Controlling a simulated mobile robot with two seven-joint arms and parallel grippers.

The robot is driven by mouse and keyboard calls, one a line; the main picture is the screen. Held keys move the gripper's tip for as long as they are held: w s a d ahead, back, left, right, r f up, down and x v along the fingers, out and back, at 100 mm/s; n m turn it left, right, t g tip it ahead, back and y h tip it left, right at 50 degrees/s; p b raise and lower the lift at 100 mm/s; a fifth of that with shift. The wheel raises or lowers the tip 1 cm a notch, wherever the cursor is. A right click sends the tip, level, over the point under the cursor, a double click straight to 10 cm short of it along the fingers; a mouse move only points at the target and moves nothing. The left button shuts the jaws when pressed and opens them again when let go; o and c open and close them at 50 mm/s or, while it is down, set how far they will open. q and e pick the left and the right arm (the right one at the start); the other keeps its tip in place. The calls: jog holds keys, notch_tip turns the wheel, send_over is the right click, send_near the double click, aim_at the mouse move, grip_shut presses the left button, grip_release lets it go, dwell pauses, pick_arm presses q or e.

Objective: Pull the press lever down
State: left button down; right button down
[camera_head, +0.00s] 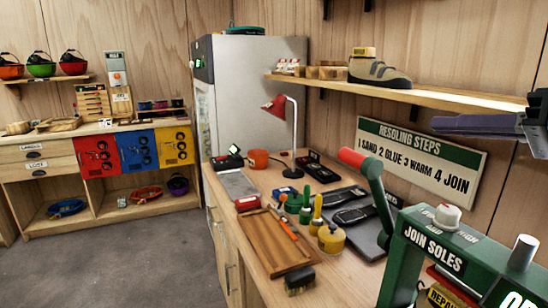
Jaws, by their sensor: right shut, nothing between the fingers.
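The green press (428,262) marked "JOIN SOLES" stands on the bench at the lower right, cut off by the picture's edge. Its lever (377,190) is a green bar that leans up and to the left, with a red grip (352,157) at its raised end. My right gripper (437,124) enters from the right edge, above the press and to the right of the red grip. It is shut and empty, apart from the lever. My left gripper is out of view.
A shelf (440,97) with a shoe (378,74) runs along the wall near my right gripper. A wooden tray (262,243), glue pots (331,239), soles (355,214) and a red lamp (275,104) crowd the bench. Open floor (110,258) lies left.

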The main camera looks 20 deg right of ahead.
jog(key=shift+s, duration=0.1)
dwell(0.3)
jog(key=w+a+f, duration=0.1)
jog(key=w, duration=0.2)
jog(key=w+a+f, duration=0.1)
jog(key=w+f, duration=0.1)
jog(key=w, duration=0.1)
jog(key=w+a+f, duration=0.1)
jog(key=w+a, duration=0.1)
jog(key=w, duration=0.1)
jog(key=shift+w+f, duration=0.2)
jog(key=shift+f, duration=0.15)
jog(key=shift+a+f, duration=0.15)
jog(key=shift+f, duration=0.2)
dwell(0.3)
